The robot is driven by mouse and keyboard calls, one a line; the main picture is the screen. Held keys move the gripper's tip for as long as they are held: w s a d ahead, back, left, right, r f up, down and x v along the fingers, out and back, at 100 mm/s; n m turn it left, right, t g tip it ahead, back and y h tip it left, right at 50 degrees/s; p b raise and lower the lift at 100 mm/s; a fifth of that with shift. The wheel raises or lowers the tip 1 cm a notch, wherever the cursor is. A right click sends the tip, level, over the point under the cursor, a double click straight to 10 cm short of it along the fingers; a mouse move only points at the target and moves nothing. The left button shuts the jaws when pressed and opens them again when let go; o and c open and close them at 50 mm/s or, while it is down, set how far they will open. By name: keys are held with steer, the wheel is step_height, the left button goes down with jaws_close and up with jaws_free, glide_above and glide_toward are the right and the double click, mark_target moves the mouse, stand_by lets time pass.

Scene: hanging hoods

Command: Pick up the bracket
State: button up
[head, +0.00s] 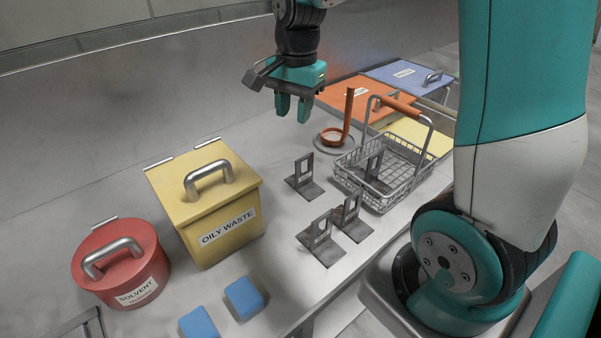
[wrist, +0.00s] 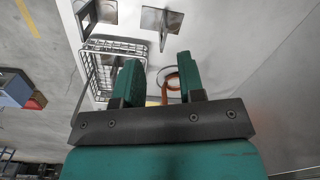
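Several grey metal brackets with upright slotted plates are in the head view. One bracket (head: 303,181) stands alone on the counter, left of the wire basket. Two more, a bracket (head: 321,240) and its neighbour (head: 350,218), stand close together near the front edge. Another bracket (head: 375,172) is inside the wire basket (head: 405,182). My gripper (head: 293,109) is open and empty, above the counter behind the lone bracket. In the wrist view, my gripper (wrist: 160,78) shows a clear gap between its fingers, with a bracket (wrist: 161,24) beyond them.
A yellow oily waste bin (head: 208,218), a red solvent can (head: 125,265) and two blue blocks (head: 243,298) are at left. Orange (head: 368,98), blue and yellow lidded bins stand behind the basket.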

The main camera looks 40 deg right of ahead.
steer(key=w+d+f+m, duration=0.2)
steer(key=d+m, duration=0.3)
steer(key=p, duration=0.2)
glide_above(304, 173)
step_height(304, 173, down, 10)
steer(key=shift+n+h, duration=0.3)
steer(key=shift+f+p, duration=0.75)
steer(key=shift+f, duration=2.35)
jaws_close()
